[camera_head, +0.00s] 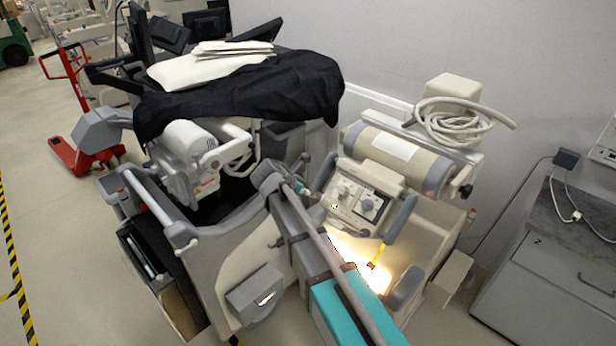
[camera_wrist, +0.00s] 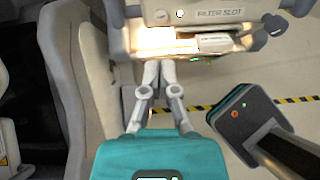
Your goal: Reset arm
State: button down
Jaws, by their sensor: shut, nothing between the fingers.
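In the wrist view my gripper (camera_wrist: 151,72) points away from the camera with its two grey fingers together and nothing between them. Its tips are in front of the brightly lit underside of a grey machine part (camera_wrist: 218,16) marked "FILTER SLOT". I cannot tell whether they touch it. In the head view my fingers cannot be made out.
Two wheeled medical machines stand close together; a black cloth (camera_head: 240,92) covers part of the left one. The right one carries a control panel (camera_head: 356,198) and a coiled hose (camera_head: 452,122). A grey cabinet (camera_head: 555,275) stands at right. Open floor (camera_head: 60,230) is at left.

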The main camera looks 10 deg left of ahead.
jog(key=s+d+f+m+g+y+b, duration=0.2)
jog(key=s+d+f+m, duration=0.2)
jog(key=s+d+m, duration=0.2)
jog(key=s+d+f+m+g+y+b, duration=0.1)
jog(key=s+d+f+m+g+b, duration=0.1)
jog(key=s+d+m, duration=0.5)
jog(key=s+d+f+m+g+y+b, duration=0.2)
jog(key=s+d+f+m, duration=0.3)
jog(key=d+m, duration=0.8)
jog(key=shift+s+f+m+g+y, duration=0.3)
jog(key=shift+s+m+g, duration=0.1)
jog(key=shift+s+m, duration=0.6)
